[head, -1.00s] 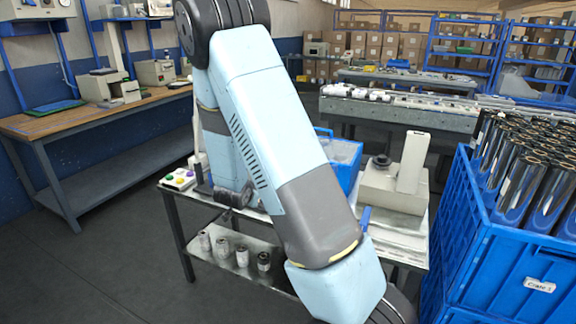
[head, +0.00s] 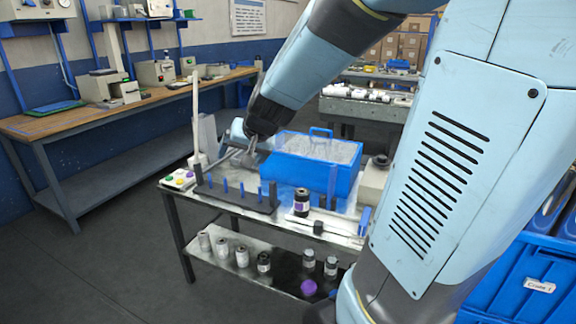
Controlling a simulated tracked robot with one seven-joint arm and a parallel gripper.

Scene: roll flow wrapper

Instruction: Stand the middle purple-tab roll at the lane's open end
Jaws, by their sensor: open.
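A dark roll with a purple band (head: 301,203) stands upright on the table top, in front of the blue bin. To its left is a dark rail with several blue posts (head: 238,199), which may edge the lane; I cannot tell where its open end is. My gripper (head: 250,150) hangs above the table's back left, left of the blue bin. It is open and apart from the purple-banded roll. Several small rolls (head: 242,256) stand on the lower shelf; their tab colours are too small to tell. A purple round thing (head: 309,287) shows at that shelf's front.
A blue bin (head: 318,165) stands at the table's back. A button box (head: 179,180) sits at the table's left corner. A small black block (head: 319,228) lies near the front edge. Blue crates (head: 520,275) stand at right, partly behind my arm.

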